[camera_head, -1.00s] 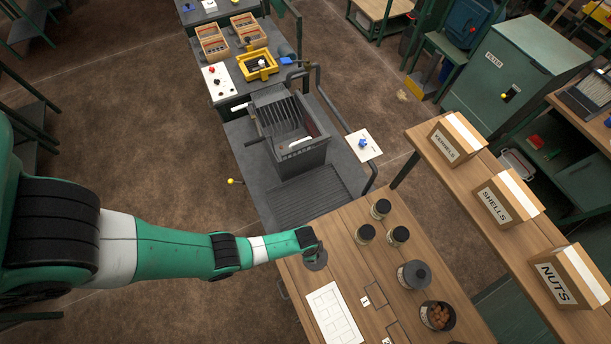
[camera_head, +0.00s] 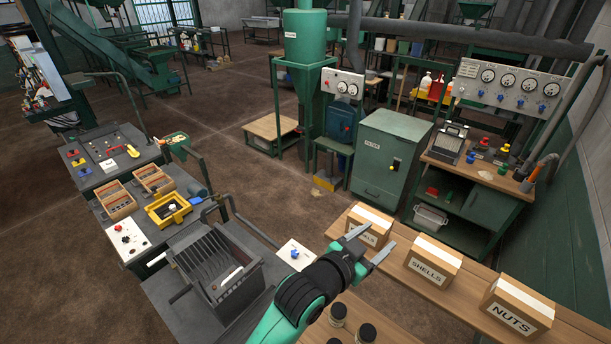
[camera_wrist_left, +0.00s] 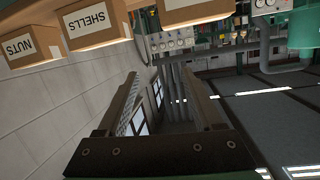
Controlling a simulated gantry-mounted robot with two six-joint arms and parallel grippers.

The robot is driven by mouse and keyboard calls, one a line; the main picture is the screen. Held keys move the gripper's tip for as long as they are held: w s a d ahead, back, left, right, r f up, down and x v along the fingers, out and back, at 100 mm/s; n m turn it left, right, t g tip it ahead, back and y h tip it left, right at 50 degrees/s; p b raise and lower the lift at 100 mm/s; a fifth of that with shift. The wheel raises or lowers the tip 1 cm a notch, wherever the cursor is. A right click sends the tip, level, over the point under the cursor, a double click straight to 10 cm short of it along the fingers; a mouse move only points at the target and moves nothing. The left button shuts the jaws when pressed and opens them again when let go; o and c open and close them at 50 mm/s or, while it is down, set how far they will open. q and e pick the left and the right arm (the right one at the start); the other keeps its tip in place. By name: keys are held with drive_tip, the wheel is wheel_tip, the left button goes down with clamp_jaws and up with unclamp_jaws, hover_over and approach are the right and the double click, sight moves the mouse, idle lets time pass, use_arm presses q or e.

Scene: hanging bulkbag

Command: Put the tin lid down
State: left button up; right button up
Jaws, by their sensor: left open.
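My left gripper (camera_head: 372,243) is raised at the end of my green arm, with its two fingers spread apart and nothing between them. In the head view it overlaps the kernels box and the shelf behind the work table. The open fingers also show in the left wrist view (camera_wrist_left: 163,88), with only the room's far side seen between them. The tin lid is in neither view now. Two dark-lidded jars (camera_head: 338,312) (camera_head: 366,332) stand on the wooden table (camera_head: 398,334) at the bottom edge of the head view. My right gripper is not in view.
Cardboard boxes marked SHELLS (camera_head: 433,262) and NUTS (camera_head: 517,306) stand on the long wooden shelf right of the gripper. A dark slotted machine (camera_head: 215,265) with a bent rail is at left. A green filter cabinet (camera_head: 392,157) stands behind. Most of the work table is out of frame.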

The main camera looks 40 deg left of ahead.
use_arm(q)
drive_tip(key=s+r+t, duration=0.2)
drive_tip(key=r+t, duration=0.1)
drive_tip(key=r, duration=0.8)
drive_tip(key=s+r+t, duration=0.2)
drive_tip(key=r+t, duration=0.1)
drive_tip(key=r, duration=0.7)
drive_tip(key=s+a+r+n+t, duration=0.1)
drive_tip(key=s+r+t, duration=0.5)
drive_tip(key=s+r, duration=1)
wheel_tip(320, 180, up, 3)
drive_tip(key=shift+s+a+r+h, duration=0.1)
drive_tip(key=shift+s+a+h, duration=0.15)
drive_tip(key=shift+a, duration=0.2)
drive_tip(key=shift+w, duration=0.1)
